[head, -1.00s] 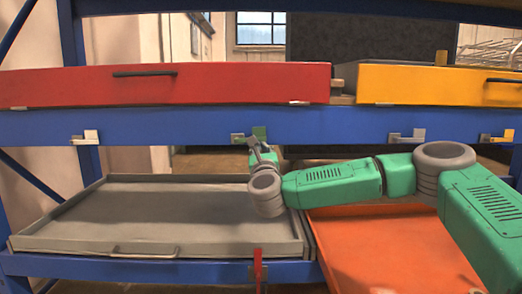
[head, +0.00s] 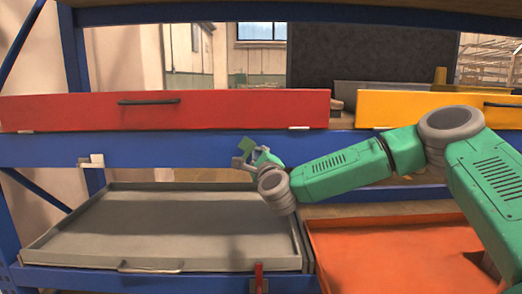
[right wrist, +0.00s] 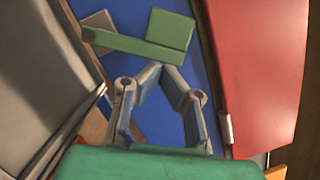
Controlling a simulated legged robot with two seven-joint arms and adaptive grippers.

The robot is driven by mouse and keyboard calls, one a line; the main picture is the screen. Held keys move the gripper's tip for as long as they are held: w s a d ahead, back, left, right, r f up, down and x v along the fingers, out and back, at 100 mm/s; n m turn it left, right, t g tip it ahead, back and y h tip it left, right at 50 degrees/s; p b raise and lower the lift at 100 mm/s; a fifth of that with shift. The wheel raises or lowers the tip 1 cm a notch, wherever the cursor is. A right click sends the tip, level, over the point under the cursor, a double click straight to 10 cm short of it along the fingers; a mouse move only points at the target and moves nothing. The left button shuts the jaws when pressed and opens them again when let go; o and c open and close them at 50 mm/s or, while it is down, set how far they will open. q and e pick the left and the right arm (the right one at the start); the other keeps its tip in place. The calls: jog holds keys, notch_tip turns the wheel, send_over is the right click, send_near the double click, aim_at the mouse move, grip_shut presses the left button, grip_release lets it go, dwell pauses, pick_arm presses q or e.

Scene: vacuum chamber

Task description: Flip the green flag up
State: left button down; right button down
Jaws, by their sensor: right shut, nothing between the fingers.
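The small green flag (head: 247,144) is on the front of the blue beam, below the red drawer. It looks tilted in the head view. In the right wrist view its square plate (right wrist: 169,29) and long green bar lie across the blue beam, beside a grey-brown bracket plate (right wrist: 98,32). My right gripper (head: 252,158) is at the flag, just below it. In the right wrist view its fingers (right wrist: 160,72) converge right under the green bar, with nothing held between them. Whether they touch the bar is unclear. My left gripper is out of view.
A red drawer (head: 220,112) and a yellow drawer (head: 400,107) sit above the beam (head: 150,150). A grey tray (head: 160,225) and an orange tray (head: 390,250) lie below. A white flag (head: 92,160) is further left, and a red flag (head: 259,277) is below.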

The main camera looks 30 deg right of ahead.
aim_at(246, 144)
jog(key=a+r+n+p, duration=0.1)
jog(key=n+p, duration=0.1)
jog(key=w+a+r+n+y+p, duration=0.1)
jog(key=n+p, duration=0.1)
jog(key=shift+r+n+g+p, duration=0.2)
jog(key=shift+n+g+p, duration=0.1)
jog(key=shift+n+g, duration=0.1)
jog(key=shift+w+a+r+n+y+p, duration=0.15)
jog(key=shift+w+a+n+p, duration=0.1)
jog(key=shift+n+p, duration=0.3)
jog(key=shift+w+a+f+n+y+p, duration=0.1)
jog(key=shift+a+n+y+p, duration=0.1)
jog(key=shift+n+p, duration=0.35)
jog(key=shift+g, duration=0.3)
